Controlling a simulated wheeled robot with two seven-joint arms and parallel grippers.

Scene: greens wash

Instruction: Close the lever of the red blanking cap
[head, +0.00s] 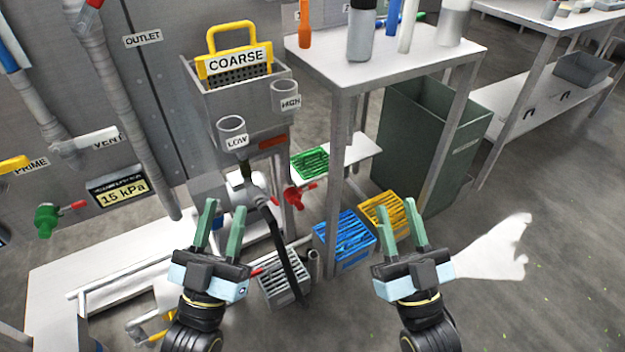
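A red fitting (293,197), which looks like the red blanking cap, sits at the end of the pipework below the grey hopper, in the middle of the head view. A short red lever sticks out from it towards the upper right; I cannot tell its exact position. My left gripper (224,210) is open and empty, to the left of and nearer than the red fitting. My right gripper (397,202) is open and empty, to the right of it, in front of the yellow crate. Neither gripper appears to touch the fitting.
The hopper (265,115) holds a yellow-handled COARSE screen. Blue (352,262), yellow (368,208) and green (309,172) crates stand near a steel table (400,70). A dark hose (288,250) hangs down between the grippers. A green fitting (46,220) with a red lever is at left.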

